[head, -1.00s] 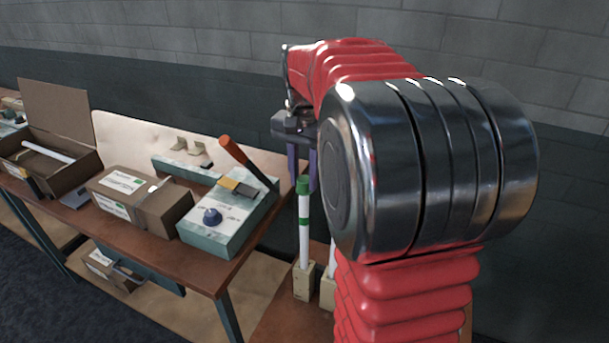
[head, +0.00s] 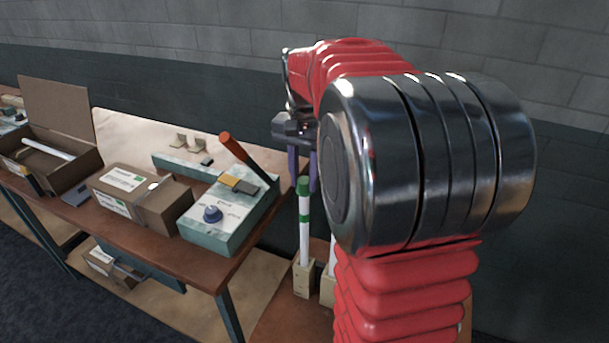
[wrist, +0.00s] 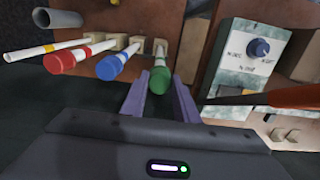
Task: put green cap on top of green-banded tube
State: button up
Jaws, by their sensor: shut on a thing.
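The green cap (head: 303,186) sits at the top end of the white tube (head: 304,240) with a green band, which stands upright in a wooden block (head: 303,280). In the wrist view the green cap (wrist: 159,80) is between the two purple fingers of my gripper (wrist: 160,88), seen nearly end-on with a short part of the tube (wrist: 160,52) behind it. In the head view my gripper (head: 302,178) points down and is shut on the cap. Whether the cap is fully seated cannot be told.
Tubes with a blue cap (wrist: 109,67) and a red cap (wrist: 59,63) stand beside it in the wrist view. A control box with a blue knob (head: 212,214), an orange-handled tool (head: 240,152) and a cardboard box (head: 140,195) are on the table to the left.

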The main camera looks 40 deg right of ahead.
jog(key=shift+f, duration=0.6)
dwell(1.0)
jog(key=o, duration=1.1)
jog(key=shift+o, duration=0.4)
jog(key=o, duration=0.5)
jog(key=shift+c, duration=0.2)
jog(key=shift+r, duration=4)
